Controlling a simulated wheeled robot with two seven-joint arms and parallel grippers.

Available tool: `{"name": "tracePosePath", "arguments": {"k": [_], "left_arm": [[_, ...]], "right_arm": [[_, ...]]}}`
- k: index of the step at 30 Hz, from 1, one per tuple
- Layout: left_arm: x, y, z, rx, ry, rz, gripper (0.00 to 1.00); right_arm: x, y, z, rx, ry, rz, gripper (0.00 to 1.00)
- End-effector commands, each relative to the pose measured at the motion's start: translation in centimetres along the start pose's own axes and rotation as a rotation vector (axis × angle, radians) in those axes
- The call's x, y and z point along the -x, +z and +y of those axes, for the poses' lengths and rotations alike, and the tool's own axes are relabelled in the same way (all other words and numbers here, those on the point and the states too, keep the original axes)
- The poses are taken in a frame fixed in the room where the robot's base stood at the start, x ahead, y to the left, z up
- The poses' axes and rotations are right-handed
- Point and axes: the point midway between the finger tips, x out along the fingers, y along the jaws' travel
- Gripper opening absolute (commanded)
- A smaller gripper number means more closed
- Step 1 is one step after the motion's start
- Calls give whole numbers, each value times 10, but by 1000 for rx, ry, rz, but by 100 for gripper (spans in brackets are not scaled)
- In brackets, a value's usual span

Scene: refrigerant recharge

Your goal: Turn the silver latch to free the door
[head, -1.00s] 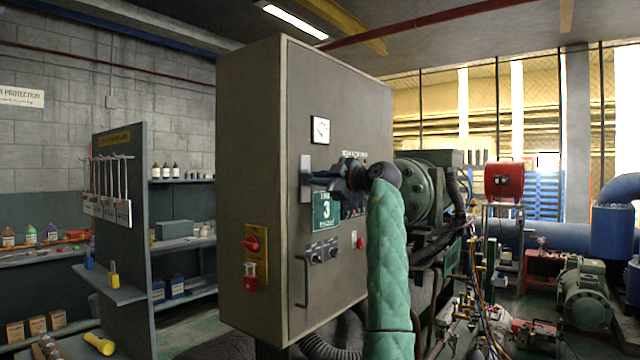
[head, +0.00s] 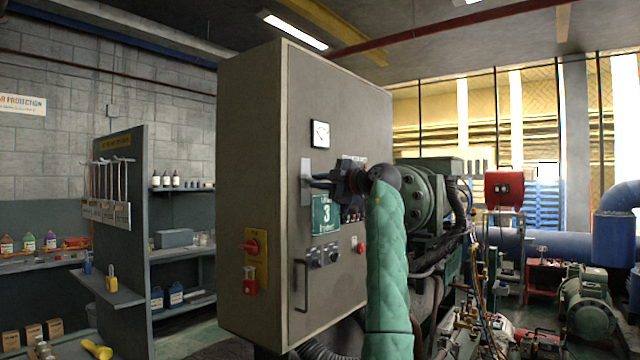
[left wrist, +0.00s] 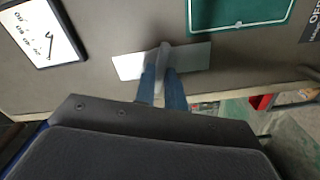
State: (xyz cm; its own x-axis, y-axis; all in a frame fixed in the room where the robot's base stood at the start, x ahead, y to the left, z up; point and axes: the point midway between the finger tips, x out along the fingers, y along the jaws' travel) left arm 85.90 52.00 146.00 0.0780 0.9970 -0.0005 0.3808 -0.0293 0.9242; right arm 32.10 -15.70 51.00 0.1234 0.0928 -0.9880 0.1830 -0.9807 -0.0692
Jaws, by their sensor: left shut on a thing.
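The silver latch (head: 306,184) is on the front of the tall grey-beige cabinet (head: 340,100), below a small white gauge and beside a green sign with a 3. In the left wrist view its pale plate (left wrist: 195,58) lies crosswise, with a narrow silver handle (left wrist: 164,56) standing out from it. My left gripper (head: 318,180) is at the latch, its arm in a green quilted cover. In the left wrist view its blue fingers (left wrist: 161,88) are shut on the handle. The gripper body hides the handle's near end. My right gripper is not in view.
A tool board and shelves (head: 122,220) stand at the left. Green machinery (head: 420,195) and pipes crowd the right behind my arm.

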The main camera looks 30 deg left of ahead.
Motion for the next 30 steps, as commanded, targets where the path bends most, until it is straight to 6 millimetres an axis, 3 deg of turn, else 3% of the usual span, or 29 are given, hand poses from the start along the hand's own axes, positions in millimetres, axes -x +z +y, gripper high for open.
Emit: {"name": "tracePosePath", "arguments": {"k": [19,20,22,30], "left_arm": [[0,0,0,298,4,-1,0],[0,0,1,307,4,-1,14],[0,-1,2,303,3,-1,27],[0,0,1,302,1,0,30]], "right_arm": [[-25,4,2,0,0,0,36],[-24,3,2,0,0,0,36],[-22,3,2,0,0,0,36],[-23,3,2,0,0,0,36]]}}
